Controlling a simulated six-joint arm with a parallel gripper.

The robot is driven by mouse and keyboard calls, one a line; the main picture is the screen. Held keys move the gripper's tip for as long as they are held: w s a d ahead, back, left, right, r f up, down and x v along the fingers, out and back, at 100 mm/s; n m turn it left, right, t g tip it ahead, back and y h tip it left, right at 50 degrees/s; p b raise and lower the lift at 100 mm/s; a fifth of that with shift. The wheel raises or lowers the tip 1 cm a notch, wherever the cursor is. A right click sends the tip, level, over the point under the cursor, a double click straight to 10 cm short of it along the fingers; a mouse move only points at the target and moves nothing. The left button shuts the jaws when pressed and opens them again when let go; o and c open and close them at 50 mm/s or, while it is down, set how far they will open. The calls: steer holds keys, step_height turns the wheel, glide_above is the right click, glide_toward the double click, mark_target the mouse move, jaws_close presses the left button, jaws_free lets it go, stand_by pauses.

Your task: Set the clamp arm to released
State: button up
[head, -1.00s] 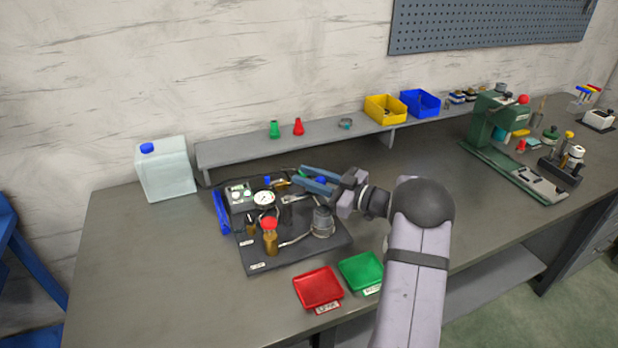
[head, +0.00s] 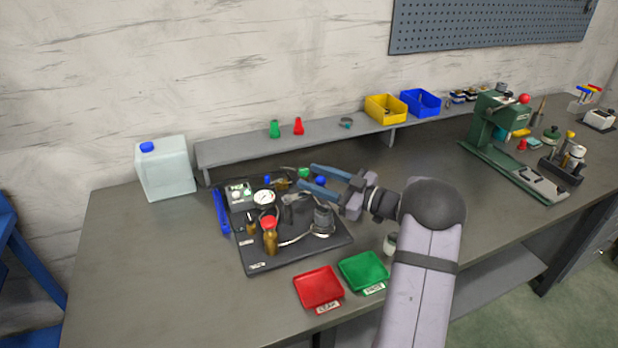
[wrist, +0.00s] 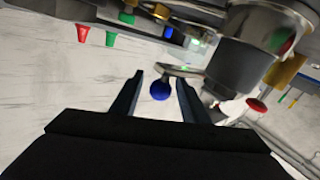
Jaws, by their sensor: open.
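The black fixture board (head: 265,262) lies on the bench with a gauge (head: 263,197), fittings and a grey cylinder (head: 322,219). A blue ball knob (head: 321,181) shows at its back right; it appears to be the end of the clamp arm. In the wrist view the blue knob (wrist: 160,90) is on a flat metal lever (wrist: 180,70). My gripper (head: 308,175) is open, with its fingers either side of the knob in the picture; the wrist view shows a gap between each finger (wrist: 160,78) and the knob. Contact is not seen. The lever's pivot is unclear.
A red tray (head: 318,287) and a green tray (head: 363,271) sit at the front edge. A jar (head: 390,244) stands partly behind my arm. A green knob (head: 304,172) is near my fingertips. The raised shelf (head: 240,151) runs behind the board.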

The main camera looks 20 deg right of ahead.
mark_target(325, 180)
steer(key=shift+b+v, duration=0.4)
steer(key=shift+v, duration=2.05)
steer(key=c, duration=0.7)
steer(key=shift+s+d+r+p, duration=0.1)
steer(key=shift+s+r+p, duration=0.1)
steer(key=shift+r+p, duration=0.15)
jaws_close()
steer(key=s+d+r+m+h+p, duration=0.2)
steer(key=s+m+h+p, duration=0.4)
steer(key=s, duration=0.9)
steer(key=p, duration=0.3)
steer(key=shift+r+m+t+h, duration=0.35)
steer(key=shift+m+t+h, duration=0.05)
